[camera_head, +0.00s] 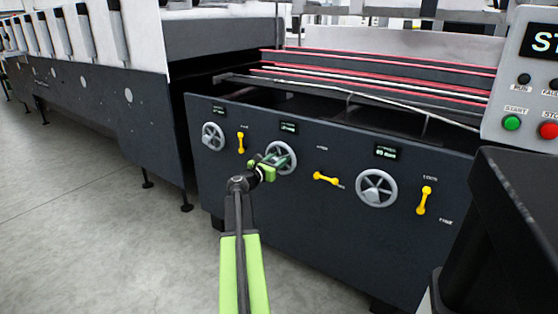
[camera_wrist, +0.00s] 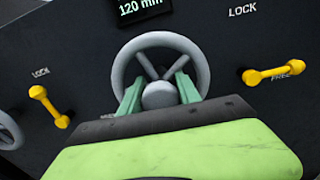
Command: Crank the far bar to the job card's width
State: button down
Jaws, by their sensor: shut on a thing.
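My gripper (camera_head: 272,163) is at the middle grey handwheel (camera_head: 293,158) on the dark front panel. In the wrist view its two teal fingers (camera_wrist: 159,92) stand on either side of the hub of this handwheel (camera_wrist: 121,64), inside the rim, shut on it. The display (camera_wrist: 146,8) above that wheel reads 120 mm. The yellow lever (camera_wrist: 273,74) to its right lies nearly level, with its right end by FREE; it also shows in the head view (camera_head: 325,178). No job card can be made out, and which wheel drives the far bar is not readable.
Another handwheel (camera_head: 213,137) and an upright yellow lever (camera_head: 241,143) are to the left. To the right are a handwheel (camera_head: 376,188) under an 85 mm display (camera_head: 386,152) and an upright lever (camera_head: 424,200). A control box (camera_head: 524,100) stands at right. Open floor (camera_head: 90,210) lies at left.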

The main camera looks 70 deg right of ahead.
jog(key=c, duration=0.9)
grip_release()
jog(key=v, duration=1.7)
jog(key=shift+a, duration=0.25)
jog(key=shift+w, duration=0.15)
